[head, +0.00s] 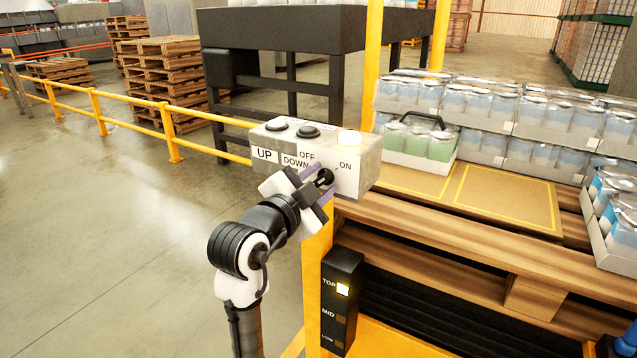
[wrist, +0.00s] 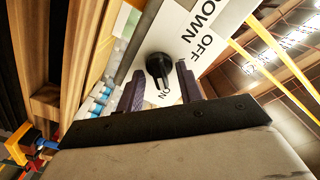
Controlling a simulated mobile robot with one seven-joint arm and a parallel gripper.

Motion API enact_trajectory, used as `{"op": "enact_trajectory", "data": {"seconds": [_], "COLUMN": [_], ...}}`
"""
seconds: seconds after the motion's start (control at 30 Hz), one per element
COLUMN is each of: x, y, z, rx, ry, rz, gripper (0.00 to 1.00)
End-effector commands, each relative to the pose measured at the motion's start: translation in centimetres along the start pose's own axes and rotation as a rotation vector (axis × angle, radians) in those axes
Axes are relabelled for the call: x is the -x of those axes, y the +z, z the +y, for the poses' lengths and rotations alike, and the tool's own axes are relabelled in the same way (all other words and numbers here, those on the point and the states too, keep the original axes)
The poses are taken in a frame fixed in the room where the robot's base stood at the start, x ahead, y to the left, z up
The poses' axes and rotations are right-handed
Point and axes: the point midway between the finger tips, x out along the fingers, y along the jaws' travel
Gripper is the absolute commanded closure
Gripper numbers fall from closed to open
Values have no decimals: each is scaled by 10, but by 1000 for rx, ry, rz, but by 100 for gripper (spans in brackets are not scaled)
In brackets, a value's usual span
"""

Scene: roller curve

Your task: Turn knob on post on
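The knob (head: 326,177) is black and sits on the front face of a grey control box (head: 362,170) on a yellow post (head: 317,262). In the wrist view the knob (wrist: 158,66) shows between OFF and ON lettering, its narrow bar pointing toward ON. My gripper (head: 319,185) is at the box face. In the wrist view my gripper (wrist: 159,75) is open, with one dark finger on each side of the knob and gaps between. Whether the fingertips touch the panel cannot be told.
A lit lamp (head: 349,138) and two dark buttons (head: 308,131) are on top of the box. A level indicator (head: 342,300) below has TOP lit. A pallet with shrink-wrapped cans (head: 485,118) stands right. Open floor (head: 110,230) lies left, behind it a yellow railing (head: 130,121).

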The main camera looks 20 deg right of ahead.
Motion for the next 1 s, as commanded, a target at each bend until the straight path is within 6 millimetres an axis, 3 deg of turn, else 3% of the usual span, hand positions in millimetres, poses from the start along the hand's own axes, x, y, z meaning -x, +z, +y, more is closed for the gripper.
{"op": "enact_trajectory", "data": {"seconds": [0.27,0.7,1.0], "x": [12,107,137], "y": [1,1,0], "z": [0,0,0], "rx": [0,-1,0], "ry": [-3,-5,-1], "rz": [-1,-2,0], "gripper": [64,64,64]}}
